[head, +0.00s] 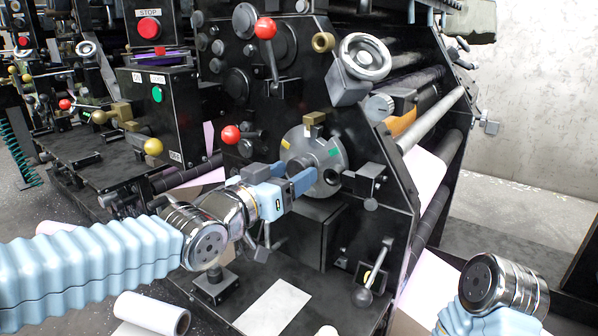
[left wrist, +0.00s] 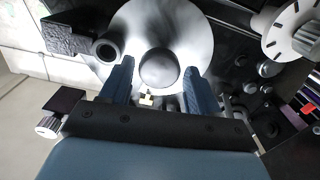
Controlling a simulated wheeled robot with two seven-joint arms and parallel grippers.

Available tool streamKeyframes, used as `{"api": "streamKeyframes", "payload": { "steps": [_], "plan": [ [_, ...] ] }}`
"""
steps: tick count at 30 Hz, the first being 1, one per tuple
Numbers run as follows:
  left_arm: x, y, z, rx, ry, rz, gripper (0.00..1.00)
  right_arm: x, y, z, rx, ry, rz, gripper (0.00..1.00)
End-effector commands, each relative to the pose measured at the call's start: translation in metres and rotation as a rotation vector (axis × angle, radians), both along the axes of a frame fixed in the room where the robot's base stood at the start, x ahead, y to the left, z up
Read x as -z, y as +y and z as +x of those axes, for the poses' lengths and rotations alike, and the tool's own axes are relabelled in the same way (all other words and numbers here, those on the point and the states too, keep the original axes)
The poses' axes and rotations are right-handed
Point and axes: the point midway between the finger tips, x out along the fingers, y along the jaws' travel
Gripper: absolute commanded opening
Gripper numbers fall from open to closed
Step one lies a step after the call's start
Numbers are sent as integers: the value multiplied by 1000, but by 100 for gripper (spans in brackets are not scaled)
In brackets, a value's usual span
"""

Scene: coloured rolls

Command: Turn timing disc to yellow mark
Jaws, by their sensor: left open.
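The grey timing disc (head: 325,145) is upright on the dark front plate of the machine. It bears a yellow mark (head: 285,144) at its upper left and a green mark (head: 334,153) at its right. A brass block (head: 314,119) sits at its top rim. My left gripper (head: 298,178) is open in front of the disc's lower left part, its fingers partly covering it. In the left wrist view the disc (left wrist: 190,25) fills the top middle, and its round dark hub (left wrist: 158,68) lies between the two fingers. Contact cannot be told. My right gripper is out of view.
Red-knobbed levers (head: 265,28) stand above and left of the disc. A handwheel (head: 365,57) is at its upper right, and a black block (head: 365,182) close on its right. A control box with a red stop button (head: 149,28) stands left. A paper roll (head: 152,313) lies below.

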Motion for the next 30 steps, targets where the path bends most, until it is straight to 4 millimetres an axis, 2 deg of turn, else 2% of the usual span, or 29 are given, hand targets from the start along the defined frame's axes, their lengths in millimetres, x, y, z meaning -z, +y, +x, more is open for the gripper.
{"api": "streamKeyframes", "payload": {
  "steps": [6, 16, 28, 30],
  "plan": [
    [-1, -15, 20, 1, 1, 1, 62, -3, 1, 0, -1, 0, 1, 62],
    [0, -17, 22, 0, 0, 0, 62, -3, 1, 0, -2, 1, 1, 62],
    [0, -16, 22, 0, 0, 0, 0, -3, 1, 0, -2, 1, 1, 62],
    [0, -16, 22, 0, 0, 0, 0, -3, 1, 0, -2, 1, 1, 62]
  ]
}}
